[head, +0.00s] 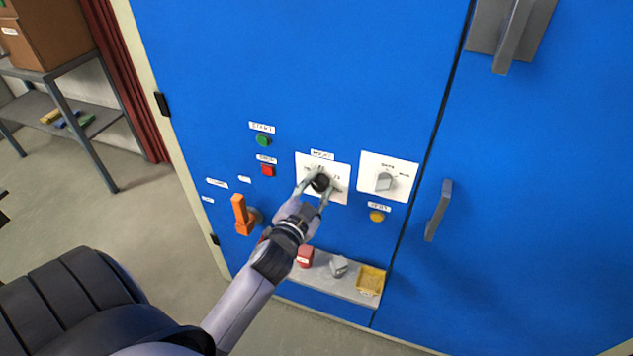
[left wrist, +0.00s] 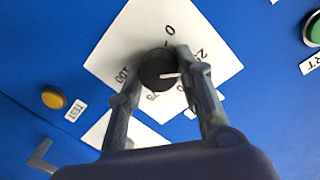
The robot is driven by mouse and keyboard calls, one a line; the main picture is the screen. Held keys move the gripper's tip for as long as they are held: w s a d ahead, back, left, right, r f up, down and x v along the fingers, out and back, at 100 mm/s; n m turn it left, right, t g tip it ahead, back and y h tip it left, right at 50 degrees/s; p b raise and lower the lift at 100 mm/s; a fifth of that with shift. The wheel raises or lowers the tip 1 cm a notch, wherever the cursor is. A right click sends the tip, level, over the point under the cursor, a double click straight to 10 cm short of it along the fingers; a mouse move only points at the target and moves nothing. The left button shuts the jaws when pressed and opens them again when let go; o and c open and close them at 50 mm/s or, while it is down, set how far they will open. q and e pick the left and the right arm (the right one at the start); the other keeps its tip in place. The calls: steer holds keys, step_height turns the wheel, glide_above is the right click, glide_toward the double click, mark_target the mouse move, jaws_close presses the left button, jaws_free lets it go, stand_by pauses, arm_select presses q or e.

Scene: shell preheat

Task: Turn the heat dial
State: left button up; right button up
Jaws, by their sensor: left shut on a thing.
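The heat dial (head: 320,182) is a round black knob on a white plate (head: 340,171) on the blue cabinet front. In the left wrist view the dial (left wrist: 157,72) has a white pointer mark towards the right finger. The numbers 0, 25, 75 and 100 show around it; the finger covers the scale where the mark points. My left gripper (head: 317,189) is shut on the dial, one finger on each side. My right gripper is not in view.
A selector switch (head: 384,181) on its own white plate sits just right. Green (head: 263,140) and red (head: 267,170) buttons, an orange handle (head: 240,214) and a yellow button (head: 376,216) surround it. A small shelf (head: 338,283) holding a few items juts out below.

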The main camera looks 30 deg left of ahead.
arm_select(q)
steer(key=m+p, duration=0.1)
steer(key=m, duration=0.3)
steer(key=shift+d, duration=0.1)
steer(key=m+y, duration=0.1)
steer(key=m, duration=0.4)
steer(key=shift+f+p, duration=0.1)
steer(key=shift+p, duration=0.2)
steer(key=m, duration=0.6)
steer(key=shift+d+f+m+y, duration=0.1)
steer(key=shift+m+y, duration=0.2)
steer(key=m, duration=0.5)
steer(key=shift+f+m, duration=0.1)
steer(key=shift+m, duration=0.3)
steer(key=o, duration=1.2)
steer(key=v, duration=1.2)
steer(key=shift+d+f, duration=0.1)
steer(key=shift+f, duration=0.05)
